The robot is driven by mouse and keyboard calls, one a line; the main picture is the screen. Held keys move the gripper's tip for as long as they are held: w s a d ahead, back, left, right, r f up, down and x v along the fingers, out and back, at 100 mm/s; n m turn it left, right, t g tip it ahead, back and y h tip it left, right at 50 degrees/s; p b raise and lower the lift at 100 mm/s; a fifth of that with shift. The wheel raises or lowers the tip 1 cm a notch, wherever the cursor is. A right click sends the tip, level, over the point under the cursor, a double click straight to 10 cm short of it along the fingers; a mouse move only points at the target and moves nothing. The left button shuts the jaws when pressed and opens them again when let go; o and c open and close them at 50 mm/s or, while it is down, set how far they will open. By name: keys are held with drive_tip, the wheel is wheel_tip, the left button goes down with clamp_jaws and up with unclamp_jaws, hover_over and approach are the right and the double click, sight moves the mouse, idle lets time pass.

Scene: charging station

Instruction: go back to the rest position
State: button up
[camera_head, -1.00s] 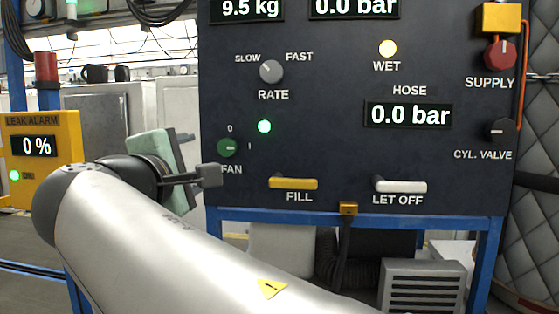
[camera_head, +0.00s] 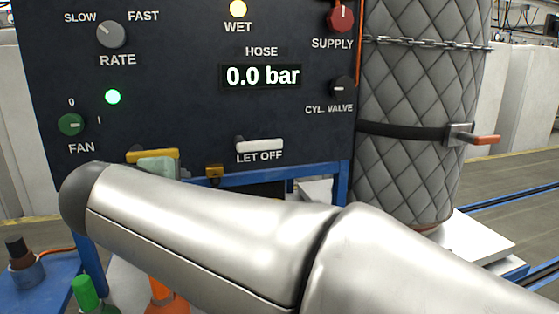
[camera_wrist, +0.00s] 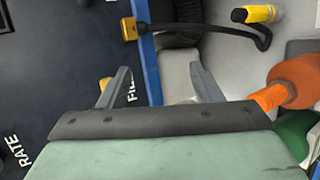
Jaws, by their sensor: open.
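My gripper (camera_wrist: 160,84) is open in the wrist view, with its two fingers apart and nothing between them. Its left finger appears close to the yellow FILL lever, partly seen beside it; I cannot tell if they touch. In the head view my arm crosses the lower picture and hides the fingers. Only a pale green part of my wrist shows above the arm, overlapping the FILL lever (camera_head: 150,154). The dark control panel (camera_head: 190,100) stands behind the arm, with the white LET OFF lever (camera_head: 260,146) at its lower edge.
A quilted grey cylinder (camera_head: 415,110), with chain and strap, stands right of the panel. A green-topped object (camera_head: 86,292) and an orange object (camera_head: 165,298) sit low at left. The wrist view shows a black cable with a yellow end (camera_wrist: 262,14). Open floor lies at far right.

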drive_tip(key=s+d+f+m+g+h+p, duration=0.15)
drive_tip(key=d+f+m+g+p, duration=0.3)
drive_tip(key=d, duration=0.75)
drive_tip(key=s+d+f+m+g+h+p, duration=0.1)
drive_tip(key=s+d+f+m+g, duration=0.15)
drive_tip(key=d+f+m, duration=0.65)
drive_tip(key=s+d+f+m+g+y+p, duration=0.1)
drive_tip(key=s+d+f+m+g+p, duration=0.1)
drive_tip(key=s+d, duration=0.3)
drive_tip(key=s+d+f+m+g+y+p, duration=0.2)
drive_tip(key=s+d+f+m+g, duration=0.1)
drive_tip(key=s+d, duration=0.3)
drive_tip(key=s, duration=0.2)
drive_tip(key=shift+s+f, duration=0.3)
drive_tip(key=shift+f, duration=0.05)
